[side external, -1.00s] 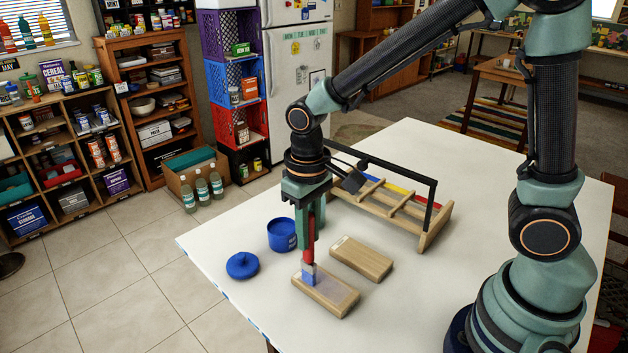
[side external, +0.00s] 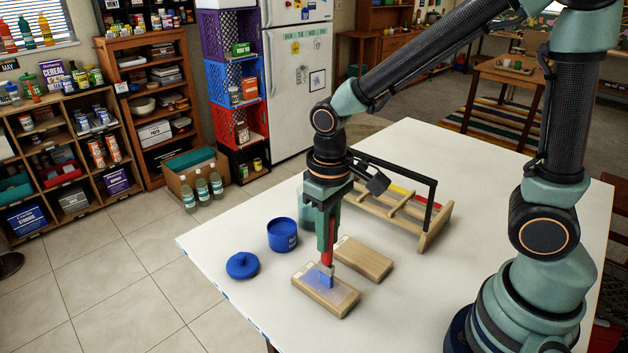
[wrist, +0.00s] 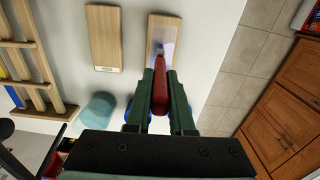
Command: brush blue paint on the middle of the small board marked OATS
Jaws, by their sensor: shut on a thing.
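My gripper (side external: 327,238) is shut on the red handle of a paint brush (side external: 328,256); the brush also shows in the wrist view (wrist: 160,92). The brush points down, its blue tip at the top of the front small wooden board (side external: 337,303), near the middle. A pale bluish patch shows on that board around the tip. The board lies flat and also shows in the wrist view (wrist: 170,21). A second small board (side external: 362,260) lies flat just behind it. I cannot read the lettering on either board. An open blue paint pot (side external: 282,238) stands left of my gripper.
A blue lid (side external: 242,265) lies left of the front board. A teal round container (wrist: 98,112) stands behind my gripper, partly hidden in the side view. A wooden rack with a dark handle (side external: 425,240) stands at the back.

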